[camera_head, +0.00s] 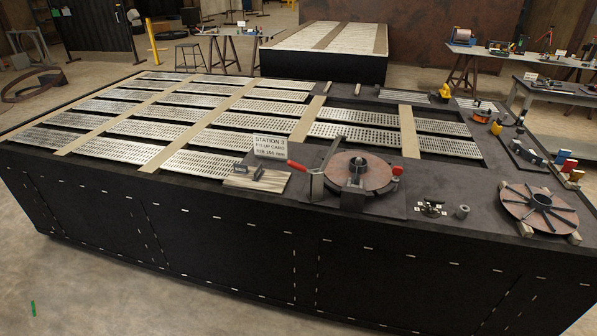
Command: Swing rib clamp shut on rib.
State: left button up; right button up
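A brown steel disc (376,172) lies on a dark plate at the table's front, with a dark hub (357,169) standing at its middle. At its left edge stands an upright grey metal piece (317,187), with a thin grey bar (331,152) slanting up above it. A red handle (297,165) sticks out to the left beside this piece and looks like a clamp's. A second red handle (397,170) is at the disc's right. Which part is the rib, and whether a clamp touches it, is too small to tell. Neither of my grippers is in view.
A spoked reel (538,208) rests on blocks at the right. A small dark fixture (431,208) and a grey ring (462,212) lie between. A station sign (269,147) stands left of the disc. Slatted panels (215,138) cover the table's left.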

aim_at(300, 167)
jog(key=z, duration=0.3)
jog(key=k, duration=0.35)
jog(key=u, duration=1.45)
jog(key=i, duration=1.2)
jog(key=z, duration=0.6)
